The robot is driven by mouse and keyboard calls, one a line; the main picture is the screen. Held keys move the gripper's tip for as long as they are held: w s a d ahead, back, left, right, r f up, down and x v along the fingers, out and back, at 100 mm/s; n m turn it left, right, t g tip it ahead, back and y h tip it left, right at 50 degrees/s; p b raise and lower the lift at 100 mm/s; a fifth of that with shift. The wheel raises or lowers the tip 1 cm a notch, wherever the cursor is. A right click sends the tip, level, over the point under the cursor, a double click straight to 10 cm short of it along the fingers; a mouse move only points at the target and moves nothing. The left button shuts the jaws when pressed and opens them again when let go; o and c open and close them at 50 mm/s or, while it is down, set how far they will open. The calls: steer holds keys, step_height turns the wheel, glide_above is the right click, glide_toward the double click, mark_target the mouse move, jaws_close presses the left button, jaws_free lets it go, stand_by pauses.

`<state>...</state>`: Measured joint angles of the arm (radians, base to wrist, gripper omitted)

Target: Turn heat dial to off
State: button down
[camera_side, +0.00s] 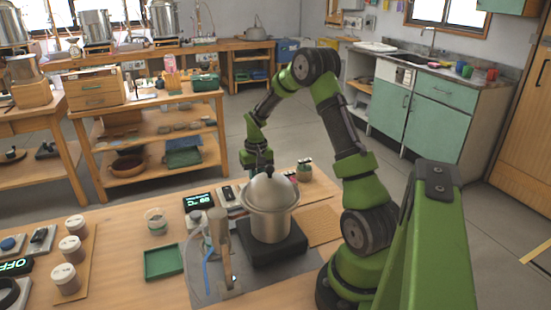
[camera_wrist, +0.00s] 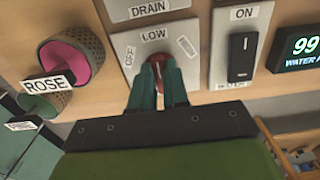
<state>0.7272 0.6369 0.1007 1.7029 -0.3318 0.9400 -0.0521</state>
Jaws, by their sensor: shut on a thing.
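In the wrist view, the heat dial is a red knob (camera_wrist: 157,60) on a light plate (camera_wrist: 125,40). The plate has an OFF label on the left, LOW at the top and a third label, not readable, on the right. My gripper (camera_wrist: 156,72) has its two teal fingers closed on the knob, one on each side. The fingers hide most of the knob, so its exact setting cannot be read. In the side view, the silver pot (camera_side: 270,208) on its dark base hides my gripper's fingertips and the dial.
Right of the dial is a black switch (camera_wrist: 242,58) marked ON and WATER, then a display (camera_wrist: 301,46) reading 99. A DRAIN plate (camera_wrist: 148,8) lies just above. A cup marked ROSE (camera_wrist: 78,62) is on the left. A green tray (camera_side: 164,262) sits left of the pot.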

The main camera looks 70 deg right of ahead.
steer(key=shift+n, duration=0.3)
steer(key=n, duration=0.5)
steer(key=shift+d+n, duration=0.1)
steer(key=shift+n, duration=0.2)
steer(key=n, duration=0.5)
steer(key=shift+d+n, duration=0.15)
steer(key=shift+n, duration=0.15)
stand_by(0.4)
steer(key=c, duration=1.1)
jaws_free()
step_height(320, 180, up, 17)
